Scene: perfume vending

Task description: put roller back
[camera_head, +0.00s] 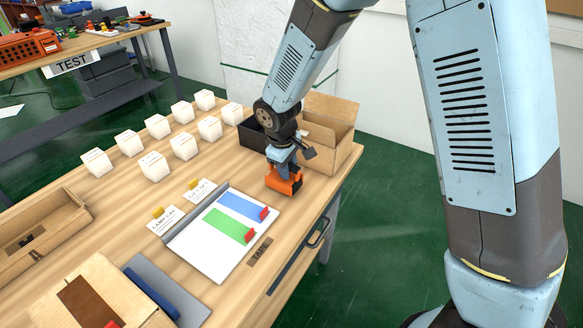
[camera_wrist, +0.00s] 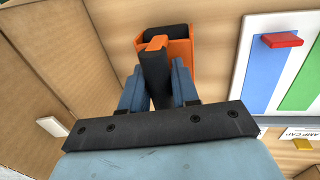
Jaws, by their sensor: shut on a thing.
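The roller (camera_head: 284,183) is an orange tool with a black handle and a dark part inside its orange end. It is at the table's right side, between the open cardboard box and the white board; I cannot tell if it touches the table. My gripper (camera_head: 283,164) points down and is shut on its handle. In the wrist view the roller (camera_wrist: 183,47) extends beyond my gripper (camera_wrist: 158,88), with the black handle between the two blue fingers. The fingers hide part of the handle.
The open cardboard box (camera_head: 340,133) and a black bin (camera_head: 252,136) stand behind my gripper. The white board (camera_head: 200,242) with blue and green strips lies in front. Several white cubes (camera_head: 155,167) stand left. An open carton (camera_head: 35,235) is farther left. The table's right edge is close.

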